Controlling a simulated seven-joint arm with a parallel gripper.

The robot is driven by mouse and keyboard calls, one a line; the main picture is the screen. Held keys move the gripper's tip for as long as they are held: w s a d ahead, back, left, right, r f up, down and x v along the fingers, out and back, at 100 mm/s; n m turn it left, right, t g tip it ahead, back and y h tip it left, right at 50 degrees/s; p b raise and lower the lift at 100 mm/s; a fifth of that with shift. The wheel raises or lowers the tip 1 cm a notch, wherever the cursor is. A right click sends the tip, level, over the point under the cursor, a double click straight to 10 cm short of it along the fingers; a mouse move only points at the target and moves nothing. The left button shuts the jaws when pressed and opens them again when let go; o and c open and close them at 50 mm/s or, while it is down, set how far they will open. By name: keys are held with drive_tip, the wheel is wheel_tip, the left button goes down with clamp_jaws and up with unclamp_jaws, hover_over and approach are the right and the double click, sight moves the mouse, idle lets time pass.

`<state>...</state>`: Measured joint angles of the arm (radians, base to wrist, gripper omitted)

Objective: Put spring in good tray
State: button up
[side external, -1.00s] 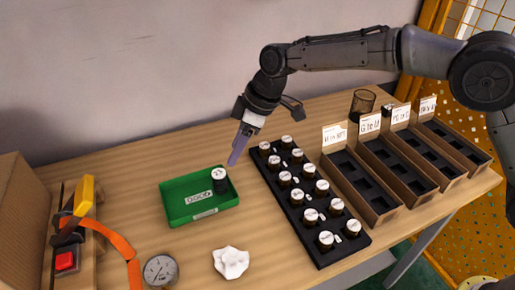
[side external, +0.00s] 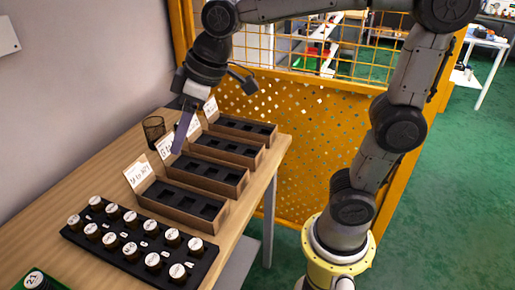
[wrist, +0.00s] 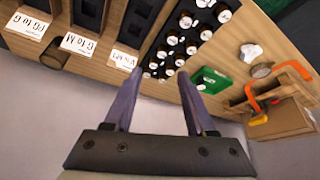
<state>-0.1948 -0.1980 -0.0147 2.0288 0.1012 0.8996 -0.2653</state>
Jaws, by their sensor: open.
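No spring can be made out in these views. The green tray (wrist: 214,77) lies on the table beyond my fingers, right of centre in the wrist view. In the side view only a corner of it shows at the bottom left, with a white-topped dark cylinder (side external: 36,279) in it. My gripper (side external: 180,144) points down above the table by the labelled brown boxes, near their card signs. In the wrist view its two fingers (wrist: 160,78) are apart with nothing between them.
A black rack (side external: 128,262) holds several white-topped dark cylinders. Several open brown compartment boxes (side external: 180,200) with upright cards stand beside it. A dark mesh cup (side external: 153,130) is behind them. A gauge (wrist: 261,70) and crumpled white piece (wrist: 250,52) lie near the green tray.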

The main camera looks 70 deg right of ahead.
drive_tip(key=s+d+f+m+h, duration=0.1)
drive_tip(key=s+d, duration=0.3)
drive_tip(key=s, duration=0.4)
drive_tip(key=s+d+f+m+t, duration=0.1)
drive_tip(key=s+d+f+m, duration=0.2)
drive_tip(key=s, duration=0.5)
drive_tip(key=shift+d+f+m+h, duration=0.4)
drive_tip(key=shift+d+f, duration=0.2)
drive_tip(key=shift+f, duration=0.1)
